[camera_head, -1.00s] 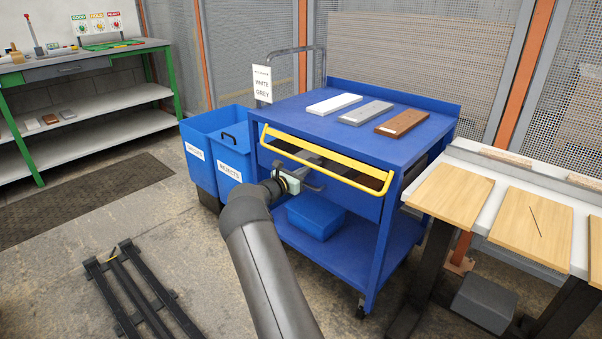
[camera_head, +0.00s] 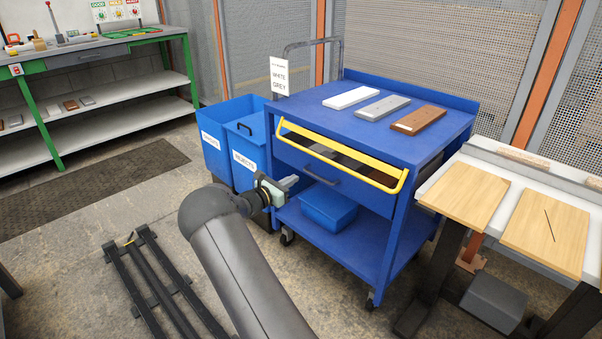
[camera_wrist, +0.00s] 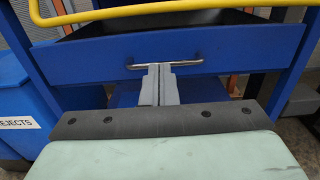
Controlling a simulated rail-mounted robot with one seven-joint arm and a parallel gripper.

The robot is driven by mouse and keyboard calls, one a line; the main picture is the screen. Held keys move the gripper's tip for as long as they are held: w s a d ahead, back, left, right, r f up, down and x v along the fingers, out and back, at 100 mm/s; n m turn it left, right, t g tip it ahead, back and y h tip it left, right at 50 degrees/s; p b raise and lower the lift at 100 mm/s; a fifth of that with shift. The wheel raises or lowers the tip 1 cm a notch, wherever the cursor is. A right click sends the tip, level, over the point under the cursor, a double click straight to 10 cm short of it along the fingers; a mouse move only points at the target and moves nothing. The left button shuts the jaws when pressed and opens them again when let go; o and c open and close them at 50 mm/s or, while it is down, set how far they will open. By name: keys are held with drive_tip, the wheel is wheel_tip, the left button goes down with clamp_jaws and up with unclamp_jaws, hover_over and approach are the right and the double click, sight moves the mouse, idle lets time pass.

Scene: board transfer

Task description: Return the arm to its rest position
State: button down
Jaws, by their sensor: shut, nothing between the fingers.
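My gripper (camera_head: 290,183) is at the end of my dark grey arm, in front of the blue cart (camera_head: 340,252). In the wrist view my gripper (camera_wrist: 160,84) shows two grey fingers pressed together with nothing between them. The fingertips line up in that picture with the metal handle (camera_wrist: 165,65) of the blue drawer (camera_wrist: 225,70). In the head view the drawer handle (camera_head: 322,177) shows clear of the fingers, to their right and above. The gripper seems apart from the handle.
A yellow bar (camera_head: 340,157) juts from the cart front. White, grey and brown boards (camera_head: 418,120) lie on the cart top. The rejects bin (camera_head: 246,150) stands left of the cart. A table with wooden panels (camera_head: 466,195) is at right.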

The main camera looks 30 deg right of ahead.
drive_tip(key=shift+s+a, duration=0.1)
drive_tip(key=shift+a, duration=0.35)
